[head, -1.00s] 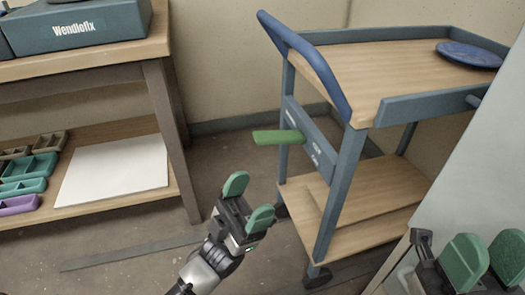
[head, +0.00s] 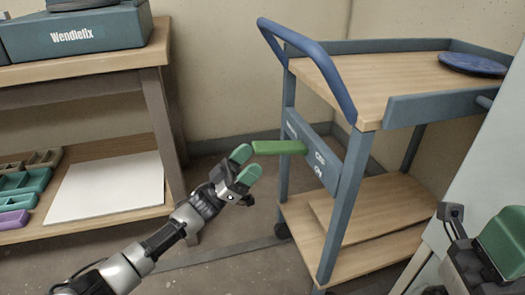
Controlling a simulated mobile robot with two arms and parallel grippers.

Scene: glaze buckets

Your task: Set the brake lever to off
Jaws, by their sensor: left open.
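The green brake lever (head: 279,147) sticks out to the left, nearly level, from a blue-grey plate (head: 325,165) on the cart's near side. Small white markings on the plate are too small to read surely. My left gripper (head: 244,164) is open, with green finger pads, just left of and slightly below the lever's free tip. Nothing shows between its fingers, and I cannot tell whether a pad touches the lever. My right gripper (head: 501,242) is at the lower right, partly cut off by the picture edge; its opening cannot be judged.
The cart (head: 368,95) has a blue handle (head: 308,65), wooden shelves and a dark blue disc (head: 473,64) on top. A wooden bench (head: 90,72) at left bears a Wendlefix box (head: 75,38); its lower shelf holds a white board (head: 108,187) and coloured trays (head: 22,186). A pale panel stands at right.

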